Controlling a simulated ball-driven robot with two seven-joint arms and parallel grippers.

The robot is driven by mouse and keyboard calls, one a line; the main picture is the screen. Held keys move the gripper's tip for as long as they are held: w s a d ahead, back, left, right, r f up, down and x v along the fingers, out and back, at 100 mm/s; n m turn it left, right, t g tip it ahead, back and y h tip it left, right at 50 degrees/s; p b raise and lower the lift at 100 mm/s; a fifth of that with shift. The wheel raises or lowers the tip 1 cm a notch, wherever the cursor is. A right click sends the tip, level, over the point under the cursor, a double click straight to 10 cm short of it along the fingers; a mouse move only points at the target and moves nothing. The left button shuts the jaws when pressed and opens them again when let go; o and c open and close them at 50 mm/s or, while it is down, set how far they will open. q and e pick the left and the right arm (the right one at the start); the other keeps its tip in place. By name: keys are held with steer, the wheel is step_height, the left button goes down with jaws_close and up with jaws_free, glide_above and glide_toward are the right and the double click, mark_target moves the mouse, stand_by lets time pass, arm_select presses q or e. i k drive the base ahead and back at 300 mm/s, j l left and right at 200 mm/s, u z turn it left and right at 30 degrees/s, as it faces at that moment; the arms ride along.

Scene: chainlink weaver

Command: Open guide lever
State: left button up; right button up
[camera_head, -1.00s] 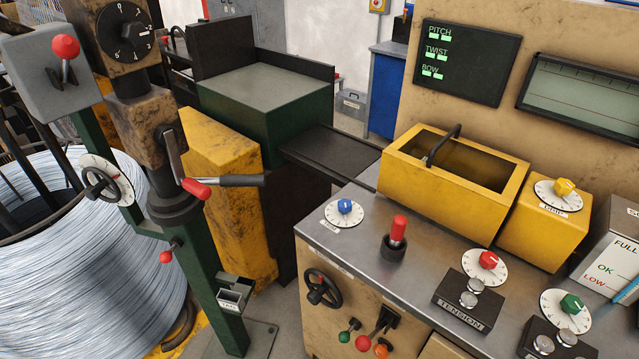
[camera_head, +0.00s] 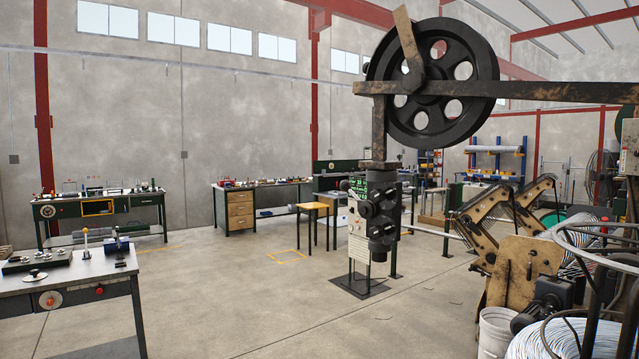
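Neither of my grippers is in view. I cannot tell which part is the guide lever. A large black spoked wheel (camera_head: 428,82) hangs at upper right on a worn dark horizontal beam (camera_head: 520,91). A flat tan bar (camera_head: 408,38) slants across the wheel's left side, its top end pointing up and left. Below the beam, a post carries a dark block of knobs or rollers (camera_head: 380,215). Worn tan angled arms (camera_head: 480,222) stand at right beside a tan plate (camera_head: 522,268). Nothing of mine touches any of these.
Wire coils (camera_head: 570,335) fill the lower right, with a white bucket (camera_head: 495,330) beside them. A workbench (camera_head: 85,285) with small tools is at lower left. More benches, such as one with wooden drawers (camera_head: 240,208), stand farther back. The middle floor is open.

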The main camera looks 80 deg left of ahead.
mark_target(345, 186)
steer(key=k+j+u, duration=0.15)
steer(key=j+u, duration=0.25)
steer(key=j, duration=0.2)
steer(key=j+u, duration=0.35)
steer(key=j, duration=0.25)
steer(key=j+u, duration=0.15)
steer(key=j, duration=2.35)
